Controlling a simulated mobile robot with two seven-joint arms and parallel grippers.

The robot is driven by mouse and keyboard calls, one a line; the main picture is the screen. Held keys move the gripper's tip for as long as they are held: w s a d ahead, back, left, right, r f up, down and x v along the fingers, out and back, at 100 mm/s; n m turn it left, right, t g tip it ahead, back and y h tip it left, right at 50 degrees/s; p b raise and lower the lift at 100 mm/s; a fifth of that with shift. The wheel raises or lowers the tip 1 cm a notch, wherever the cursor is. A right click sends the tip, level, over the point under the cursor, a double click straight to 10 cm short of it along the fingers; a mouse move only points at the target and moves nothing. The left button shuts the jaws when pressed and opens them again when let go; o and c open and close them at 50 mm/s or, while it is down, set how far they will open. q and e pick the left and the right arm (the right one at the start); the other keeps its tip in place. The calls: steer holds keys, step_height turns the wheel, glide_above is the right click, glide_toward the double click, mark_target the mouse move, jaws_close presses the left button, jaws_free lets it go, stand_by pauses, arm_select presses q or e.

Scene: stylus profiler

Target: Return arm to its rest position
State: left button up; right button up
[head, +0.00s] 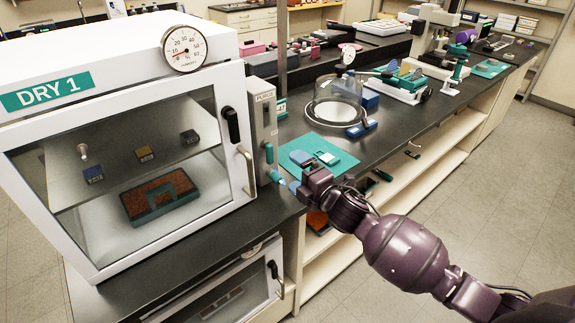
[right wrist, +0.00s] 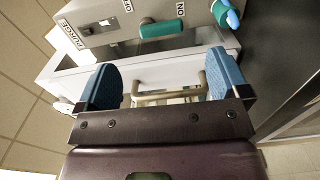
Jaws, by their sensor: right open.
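My right arm (head: 400,250) reaches in from the lower right in the head view. Its gripper (head: 289,185) is at the bench edge, by the lower end of the grey PURGE box (head: 262,115) on the side of the DRY 1 cabinet (head: 120,120). In the right wrist view the blue finger pads of my right gripper (right wrist: 165,82) stand wide apart with nothing held. A pale bar handle (right wrist: 168,97) shows beyond the gap. The PURGE box's teal lever (right wrist: 161,28) lies ahead, apart from the fingers. My left gripper is in neither view.
A teal mat (head: 330,165) with small items lies just beyond the gripper on the dark bench. A glass bell jar (head: 336,100) stands behind it. Open shelves (head: 400,172) run below the bench. The floor (head: 480,190) at right is clear.

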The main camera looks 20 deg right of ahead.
steer(key=shift+s+d, duration=0.2)
steer(key=shift+s, duration=0.35)
steer(key=s+d+f+m+g+h, duration=0.2)
steer(key=s+f+m+h, duration=0.1)
steer(key=s+f+m, duration=0.7)
steer(key=s+d+f+m+g+h, duration=0.3)
steer(key=s+f+m, duration=0.7)
steer(key=s, duration=0.6)
steer(key=shift+s+d+m, duration=0.25)
steer(key=shift+d+m, duration=0.1)
steer(key=shift+m, duration=0.05)
